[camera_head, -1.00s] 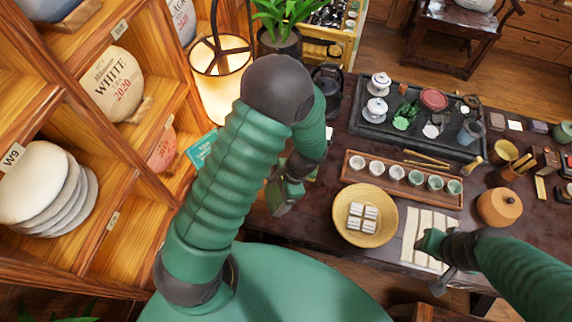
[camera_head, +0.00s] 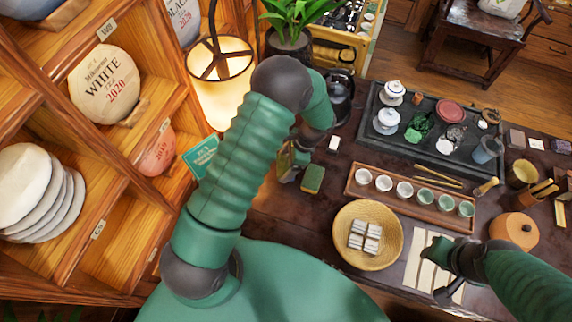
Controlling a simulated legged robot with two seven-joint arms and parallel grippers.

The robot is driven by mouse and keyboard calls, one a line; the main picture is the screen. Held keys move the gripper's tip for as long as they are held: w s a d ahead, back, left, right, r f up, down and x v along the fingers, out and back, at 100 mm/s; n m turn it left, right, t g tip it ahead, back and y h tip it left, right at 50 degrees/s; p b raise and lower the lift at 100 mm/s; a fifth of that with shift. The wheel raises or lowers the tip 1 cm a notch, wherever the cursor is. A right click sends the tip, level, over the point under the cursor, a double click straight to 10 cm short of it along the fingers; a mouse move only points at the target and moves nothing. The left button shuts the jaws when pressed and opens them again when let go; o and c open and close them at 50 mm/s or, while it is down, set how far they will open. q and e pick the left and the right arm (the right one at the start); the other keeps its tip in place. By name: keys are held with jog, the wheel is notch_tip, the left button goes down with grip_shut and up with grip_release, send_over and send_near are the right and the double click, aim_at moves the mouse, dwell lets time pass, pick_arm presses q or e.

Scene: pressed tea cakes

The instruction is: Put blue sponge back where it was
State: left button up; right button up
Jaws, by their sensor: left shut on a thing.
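My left gripper (camera_head: 289,163) is low over the left part of the dark table, partly behind my own forearm. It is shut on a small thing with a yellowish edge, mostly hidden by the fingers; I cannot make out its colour. A green sponge (camera_head: 313,179) with a yellow layer is just right of the gripper, close beside it. I see no clearly blue sponge. My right gripper (camera_head: 441,268) is over the pale slatted mat (camera_head: 416,267) at the front; its finger opening is not clear.
A wooden cup tray (camera_head: 352,192) and a round basket (camera_head: 345,246) with wrapped pieces stand right of the green sponge. A lamp (camera_head: 222,98), black kettle (camera_head: 340,98) and plant pot (camera_head: 289,45) are behind. Wooden shelves (camera_head: 128,195) with tea cakes rise at left.

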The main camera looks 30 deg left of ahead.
pick_arm(q)
jog(key=shift+s+d+f, duration=0.1)
jog(key=shift+s+f, duration=0.05)
jog(key=shift+f, duration=0.75)
jog(key=o, duration=1)
jog(key=shift+f, duration=0.15)
jog(key=o, duration=0.4)
